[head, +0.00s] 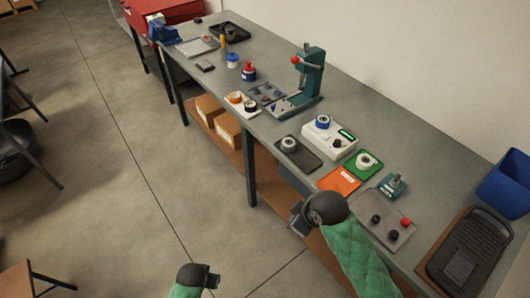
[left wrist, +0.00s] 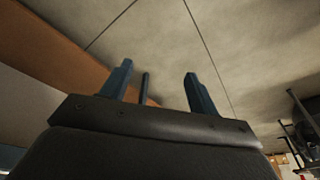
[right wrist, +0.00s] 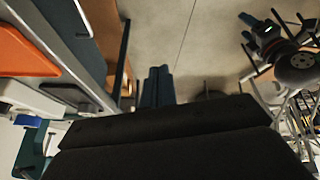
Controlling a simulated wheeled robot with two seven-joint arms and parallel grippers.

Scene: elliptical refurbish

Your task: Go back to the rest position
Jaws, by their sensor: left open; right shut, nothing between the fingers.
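My left gripper (head: 212,281) is at the bottom of the head view, over the floor in front of the bench. My right gripper (head: 297,217) is by the front edge of the workbench (head: 400,115) in the head view, below the orange mat. In the right wrist view its fingers (right wrist: 157,85) are together, with nothing seen between them. Both arms have green sleeves; most of the left arm is out of the head view.
Near the right arm, the bench holds an orange mat (head: 339,181), a grey tray (head: 396,238) with small knobs, a green mat (head: 351,171) and a black tray (head: 467,265). A green press (head: 311,76) stands farther back. The floor (head: 130,200) left of the bench is open.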

